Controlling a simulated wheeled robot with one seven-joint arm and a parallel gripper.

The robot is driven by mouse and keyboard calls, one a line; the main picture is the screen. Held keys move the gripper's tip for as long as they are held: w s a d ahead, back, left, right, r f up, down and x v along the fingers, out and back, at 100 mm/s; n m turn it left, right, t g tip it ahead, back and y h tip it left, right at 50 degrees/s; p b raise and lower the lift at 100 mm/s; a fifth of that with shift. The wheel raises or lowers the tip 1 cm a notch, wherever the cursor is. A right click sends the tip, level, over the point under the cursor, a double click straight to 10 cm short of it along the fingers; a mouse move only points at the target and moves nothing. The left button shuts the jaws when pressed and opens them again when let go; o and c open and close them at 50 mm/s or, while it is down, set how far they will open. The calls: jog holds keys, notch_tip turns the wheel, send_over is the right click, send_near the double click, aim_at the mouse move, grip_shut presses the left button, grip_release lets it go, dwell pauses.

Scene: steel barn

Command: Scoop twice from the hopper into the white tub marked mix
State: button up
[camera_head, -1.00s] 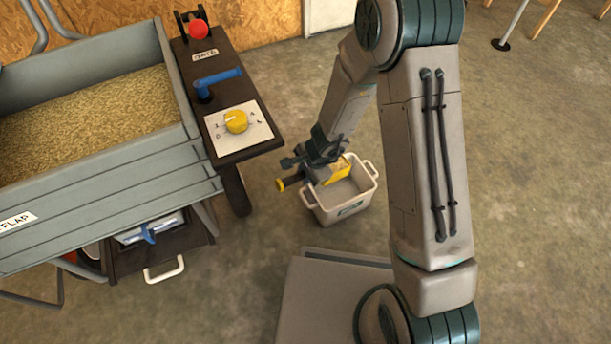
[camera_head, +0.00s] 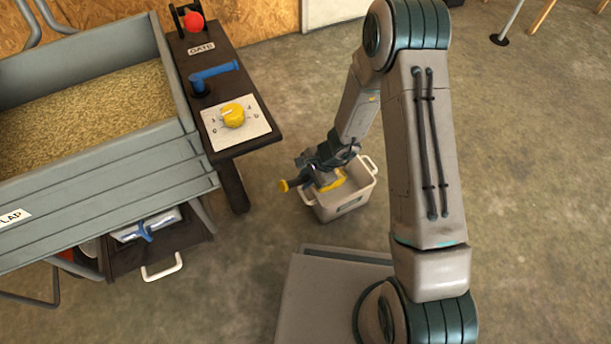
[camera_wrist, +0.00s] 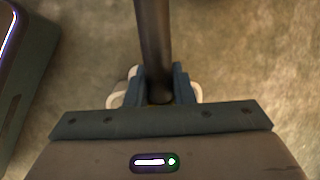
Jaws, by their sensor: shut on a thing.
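My gripper (camera_head: 318,166) is over the white tub (camera_head: 348,203) and shut on the dark handle of a yellow scoop (camera_head: 330,182). The scoop's yellow part is at the tub's opening, partly behind my gripper. I cannot tell whether anything is in the scoop or the tub. The grey hopper (camera_head: 100,175) at the left holds yellowish grain (camera_head: 85,118).
A blue-handled flap (camera_head: 146,228) sits below the hopper.

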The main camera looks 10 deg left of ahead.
jog(key=shift+w+d+r+g+y+p, duration=0.25)
jog(key=shift+d+r+g+y+p, duration=0.15)
jog(key=shift+r+p, duration=0.4)
jog(key=shift+w+d+r+g+y+p, duration=0.25)
jog(key=shift+r+g+y+p, duration=0.15)
jog(key=shift+r+p, duration=0.4)
jog(key=shift+w+d+r+g+y+p, duration=0.3)
jog(key=shift+r+y+p, duration=0.25)
jog(key=shift+p, duration=0.5)
jog(key=w+d+r+m+g+y+b, duration=0.1)
jog(key=w+d+r+g+y, duration=0.2)
jog(key=w+d+r+y, duration=0.1)
jog(key=shift+d+m+y+b, duration=0.3)
jog(key=shift+y, duration=0.25)
notch_tip(320, 180, up, 7)
jog(key=p, duration=0.5)
jog(key=shift+r, duration=0.15)
